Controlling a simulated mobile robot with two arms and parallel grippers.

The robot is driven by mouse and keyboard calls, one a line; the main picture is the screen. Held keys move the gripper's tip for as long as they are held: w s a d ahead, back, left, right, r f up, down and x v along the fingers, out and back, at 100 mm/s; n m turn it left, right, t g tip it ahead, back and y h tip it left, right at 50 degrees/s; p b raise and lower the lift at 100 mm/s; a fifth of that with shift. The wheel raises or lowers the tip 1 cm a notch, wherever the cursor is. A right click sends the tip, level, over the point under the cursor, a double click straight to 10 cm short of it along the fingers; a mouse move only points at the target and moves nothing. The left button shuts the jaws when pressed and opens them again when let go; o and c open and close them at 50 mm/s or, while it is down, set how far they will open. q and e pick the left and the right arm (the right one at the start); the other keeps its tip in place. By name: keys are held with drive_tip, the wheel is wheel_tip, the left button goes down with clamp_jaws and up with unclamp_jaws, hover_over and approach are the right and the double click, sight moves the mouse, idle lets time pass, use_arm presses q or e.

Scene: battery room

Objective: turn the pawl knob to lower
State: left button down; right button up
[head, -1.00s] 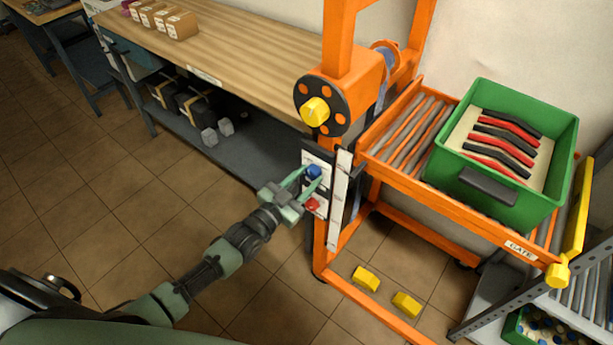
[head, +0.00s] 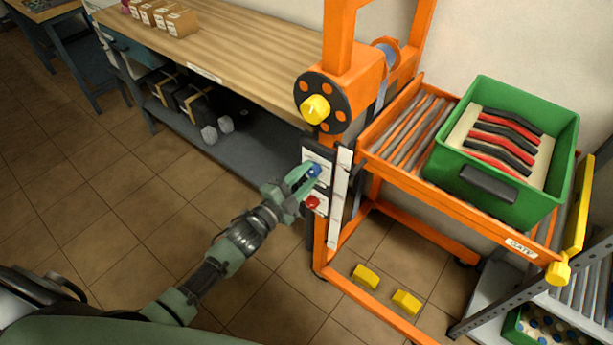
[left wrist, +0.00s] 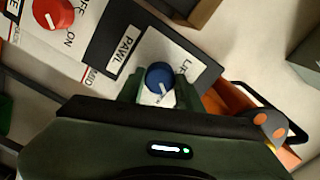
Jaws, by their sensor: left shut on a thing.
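The pawl knob (head: 314,170) is a small blue round knob on a white panel of the orange stand. In the left wrist view the knob (left wrist: 158,75) has a white pointer line running from its middle to the lower right. A black plate marked PAWL (left wrist: 118,50) is beside it, with a white LIFT label (left wrist: 183,70) to its right. Any label below the knob is mostly hidden by my gripper. My left gripper (head: 304,178) is shut on the knob, one finger on each side. My right gripper is not in view.
A red knob (head: 312,202) sits just below the blue one; it also shows in the left wrist view (left wrist: 52,14). A yellow crank hub (head: 315,108) is above the panel. A green crate (head: 540,190) stands on rollers at right. Open floor lies left.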

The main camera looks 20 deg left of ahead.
use_arm(q)
drive_tip(key=shift+f+m, duration=0.1)
drive_tip(key=shift+m, duration=1)
drive_tip(key=c, duration=0.9)
unclamp_jaws()
drive_tip(key=shift+c, duration=0.2)
drive_tip(key=b+v, duration=0.1)
drive_tip(key=v, duration=0.7)
